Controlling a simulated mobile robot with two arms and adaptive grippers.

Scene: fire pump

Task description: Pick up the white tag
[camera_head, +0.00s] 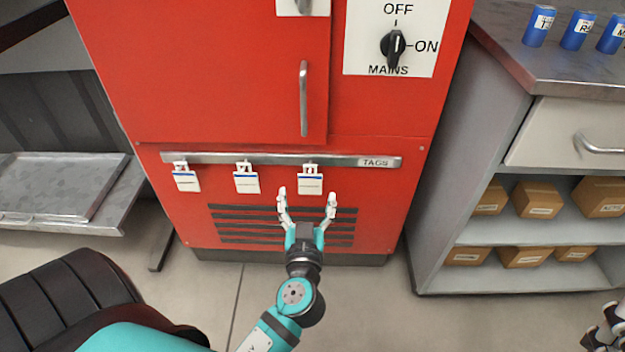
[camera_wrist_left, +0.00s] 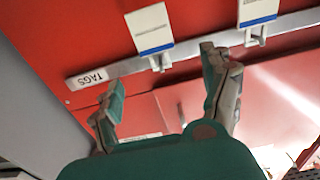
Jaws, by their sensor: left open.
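Three white tags hang on hooks from a metal rail on the red cabinet: a left tag (camera_head: 186,181), a middle tag (camera_head: 246,183) and a right tag (camera_head: 310,180). Each has a blue stripe near its top. My left gripper (camera_head: 307,194) is open and empty, its fingertips near the right tag's lower edge. In the left wrist view the picture is inverted; the right tag (camera_wrist_left: 149,28) and middle tag (camera_wrist_left: 257,10) show beyond the open fingers (camera_wrist_left: 165,82). Part of my right gripper (camera_head: 606,328) shows at the lower right corner; its jaws are unclear.
The rail (camera_head: 225,159) carries a TAGS label. The red cabinet (camera_head: 215,75) has a vertical door handle (camera_head: 303,98) and a MAINS switch (camera_head: 393,47). A grey shelf unit (camera_head: 462,190) with boxes stands right, a metal tray (camera_head: 60,185) left.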

